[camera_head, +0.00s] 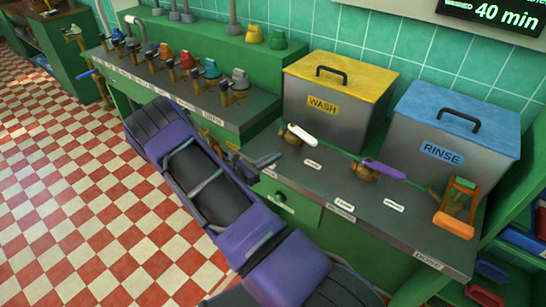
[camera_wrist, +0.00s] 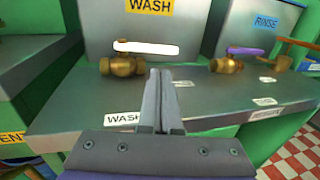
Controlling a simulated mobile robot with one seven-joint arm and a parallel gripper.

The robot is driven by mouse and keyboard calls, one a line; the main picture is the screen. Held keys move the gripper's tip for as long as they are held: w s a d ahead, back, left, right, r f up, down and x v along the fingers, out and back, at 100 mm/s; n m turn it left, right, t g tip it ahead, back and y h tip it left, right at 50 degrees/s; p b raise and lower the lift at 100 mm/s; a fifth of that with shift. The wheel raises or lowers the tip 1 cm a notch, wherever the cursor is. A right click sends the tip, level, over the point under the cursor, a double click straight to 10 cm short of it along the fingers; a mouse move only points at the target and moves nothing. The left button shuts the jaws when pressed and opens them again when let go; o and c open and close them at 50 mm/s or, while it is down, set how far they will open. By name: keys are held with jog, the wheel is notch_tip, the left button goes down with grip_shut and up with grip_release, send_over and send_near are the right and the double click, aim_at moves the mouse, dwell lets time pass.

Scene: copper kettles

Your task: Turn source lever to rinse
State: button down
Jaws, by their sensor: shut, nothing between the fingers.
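Two lever valves sit on the grey counter (camera_head: 300,180). The white lever (camera_head: 301,134), on a brass body, is in front of the WASH tank (camera_head: 322,110); it also shows in the wrist view (camera_wrist: 150,48), lying sideways. The purple lever (camera_head: 384,169) is in front of the RINSE tank (camera_head: 440,150) and shows at the right of the wrist view (camera_wrist: 245,51). I cannot tell from the small labels which is the source lever. My gripper (camera_head: 272,160) is shut and empty, near the counter's front edge, apart from both levers; its fingertips (camera_wrist: 159,72) appear just below the white lever.
An orange-handled brass fitting (camera_head: 456,208) stands at the counter's right end. White labels (camera_head: 393,206) lie on the counter. A row of coloured taps (camera_head: 185,65) runs along the left counter. Checkered floor (camera_head: 60,170) is open at the left.

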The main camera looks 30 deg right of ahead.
aim_at(307, 141)
jog(key=d, duration=0.3)
jog(key=w+d, duration=0.1)
jog(key=d, duration=0.6)
jog(key=shift+w+d, duration=0.25)
jog(key=shift+s+d+f+b, duration=0.15)
jog(key=shift+d+b, duration=0.15)
jog(key=shift+d, duration=0.25)
jog(key=shift+s+d+r+b, duration=0.15)
jog(key=shift+d+b, duration=0.1)
jog(key=shift+d, duration=0.4)
